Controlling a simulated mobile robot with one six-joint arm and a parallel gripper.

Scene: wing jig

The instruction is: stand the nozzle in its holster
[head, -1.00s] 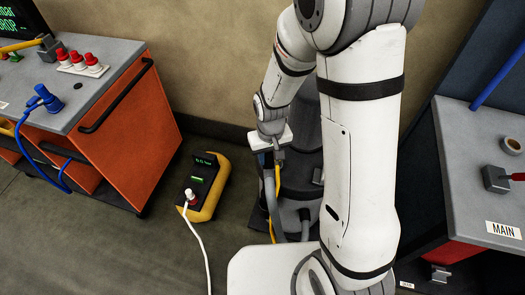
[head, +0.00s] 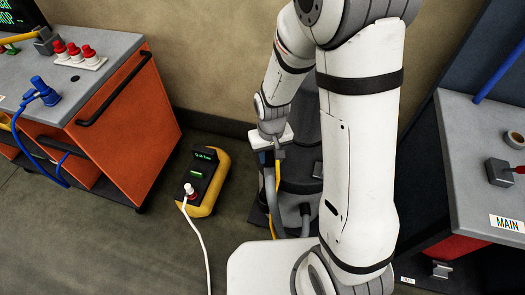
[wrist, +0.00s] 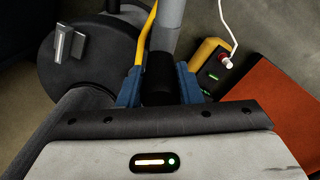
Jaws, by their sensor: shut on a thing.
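My gripper (wrist: 158,88) is shut, its two blue fingers on either side of the black nozzle (wrist: 159,72). A grey hose (wrist: 166,30) and a yellow line run from the nozzle. In the head view my gripper (head: 278,157) hangs close to a dark round machine (head: 298,178). The nozzle's lower end is hidden in both views. On the machine's top, left of the gripper in the wrist view, is a small grey metal bracket (wrist: 65,45), perhaps the holster. The nozzle is apart from it.
A yellow and black box (head: 207,185) with a lit screen and white cable stands on the floor. An orange cart (head: 130,125) is at the left, a grey bench (head: 475,140) at the right. Floor between cart and machine is otherwise clear.

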